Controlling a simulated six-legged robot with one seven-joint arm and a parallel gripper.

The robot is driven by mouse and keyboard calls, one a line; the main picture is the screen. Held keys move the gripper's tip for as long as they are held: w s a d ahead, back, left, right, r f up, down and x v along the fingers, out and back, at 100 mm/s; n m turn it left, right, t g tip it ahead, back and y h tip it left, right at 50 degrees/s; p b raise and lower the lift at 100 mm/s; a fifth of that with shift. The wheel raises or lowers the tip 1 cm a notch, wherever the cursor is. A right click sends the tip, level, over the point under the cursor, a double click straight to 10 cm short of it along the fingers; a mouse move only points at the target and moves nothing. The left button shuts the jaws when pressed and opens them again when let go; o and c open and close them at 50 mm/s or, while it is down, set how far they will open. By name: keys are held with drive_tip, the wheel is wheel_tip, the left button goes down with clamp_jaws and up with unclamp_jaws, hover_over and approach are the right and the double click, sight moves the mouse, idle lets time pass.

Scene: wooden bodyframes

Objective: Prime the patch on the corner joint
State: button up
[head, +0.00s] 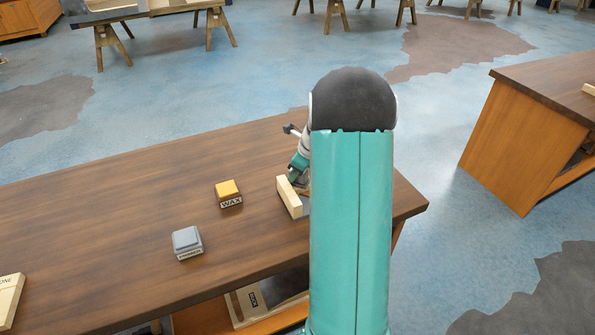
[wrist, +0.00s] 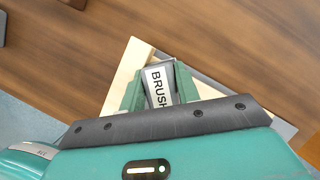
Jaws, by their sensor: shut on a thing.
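My gripper (wrist: 160,76) is shut on a brush (wrist: 158,88) with a grey handle and a white label reading BRUSH. In the head view my gripper (head: 297,170) is over the right end of the bench, partly hidden by my arm. A pale wooden piece (head: 289,197), seemingly the corner joint, lies right below it. Its pale wood (wrist: 127,66) also shows behind the fingers in the wrist view. The patch and the brush tip are hidden, so I cannot tell whether they touch.
A yellow block labelled WAX (head: 228,190) and a grey block (head: 187,241) stand on the brown bench (head: 120,215), left of the joint. A pale labelled box (head: 10,295) sits at the far left. Another bench (head: 515,140) stands right across open floor.

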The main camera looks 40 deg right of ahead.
sight(284, 180)
drive_tip(key=a, duration=0.3)
drive_tip(key=shift+w+a+f+y, duration=0.1)
drive_tip(key=shift+w+f+y, duration=0.2)
drive_tip(key=shift+w+y, duration=0.1)
drive_tip(key=shift+s+d, duration=0.2)
drive_tip(key=shift+d, duration=0.5)
drive_tip(key=shift+s+d, duration=0.2)
drive_tip(key=shift+d, duration=0.45)
clamp_jaws()
drive_tip(key=shift+s+d+r, duration=0.1)
drive_tip(key=shift+s+d, duration=0.1)
drive_tip(key=shift+d, duration=0.45)
drive_tip(key=shift+s+d+r, duration=0.1)
drive_tip(key=shift+s+d, duration=0.1)
drive_tip(key=shift+d, duration=0.45)
drive_tip(key=shift+s+d+r, duration=0.1)
drive_tip(key=shift+s+d, duration=0.1)
drive_tip(key=shift+d, duration=0.45)
drive_tip(key=shift+s+d+f, duration=0.1)
drive_tip(key=shift+s+d, duration=0.15)
drive_tip(key=shift+d, duration=0.55)
drive_tip(key=shift+s+d, duration=0.2)
drive_tip(key=shift+d, duration=0.55)
wheel_tip(284, 180, up, 6)
